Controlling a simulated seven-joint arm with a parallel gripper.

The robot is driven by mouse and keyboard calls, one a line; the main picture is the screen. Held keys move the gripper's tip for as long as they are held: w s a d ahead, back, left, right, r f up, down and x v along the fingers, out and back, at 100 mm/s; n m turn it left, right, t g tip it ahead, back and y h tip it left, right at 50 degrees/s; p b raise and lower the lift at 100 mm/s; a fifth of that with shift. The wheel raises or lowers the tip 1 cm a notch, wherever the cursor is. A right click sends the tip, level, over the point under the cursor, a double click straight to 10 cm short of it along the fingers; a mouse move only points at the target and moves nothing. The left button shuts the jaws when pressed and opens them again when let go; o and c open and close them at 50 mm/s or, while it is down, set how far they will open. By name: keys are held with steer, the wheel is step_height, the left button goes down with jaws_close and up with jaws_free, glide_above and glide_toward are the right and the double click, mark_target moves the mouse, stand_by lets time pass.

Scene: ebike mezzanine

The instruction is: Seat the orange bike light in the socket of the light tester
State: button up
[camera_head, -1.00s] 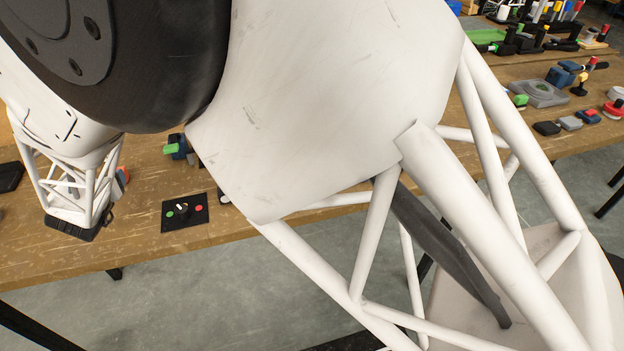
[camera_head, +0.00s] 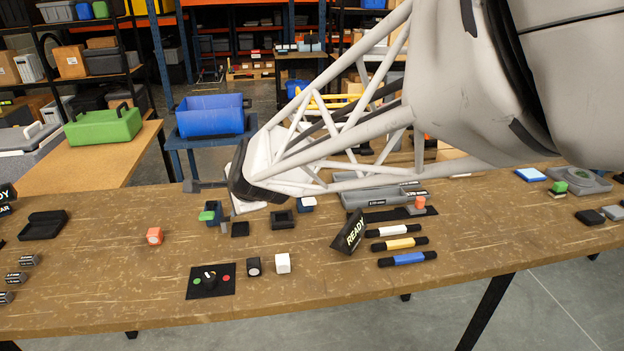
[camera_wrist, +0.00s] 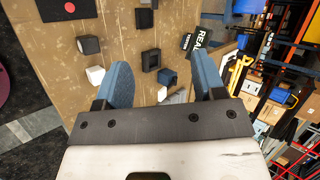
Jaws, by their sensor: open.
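The orange bike light (camera_head: 154,236), a small orange block with a pale round face, stands on the left part of the bench, apart from other things. It does not show in the wrist view. I cannot tell for sure which item is the light tester; a dark square socket block (camera_head: 283,219) stands near the bench middle, and a similar dark block shows in the wrist view (camera_wrist: 151,60). My gripper (camera_wrist: 164,76) is open and empty, its blue fingers wide apart above the bench. Its fingers cannot be made out in the head view.
A black cube (camera_head: 254,266) and white cube (camera_head: 283,263) stand beside a knob panel (camera_head: 224,283). An open black case (camera_head: 44,225) is at left. Bench around the orange light is clear.

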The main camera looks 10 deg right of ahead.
steer(key=s+d+n+g+h, duration=0.4)
steer(key=s+d+n, duration=1)
steer(key=s+d, duration=0.9)
steer(key=s+g, duration=0.1)
steer(key=s, duration=0.2)
steer(key=shift+d+g+h, duration=0.3)
steer(key=shift+g+h, duration=0.1)
steer(key=shift+o, duration=0.5)
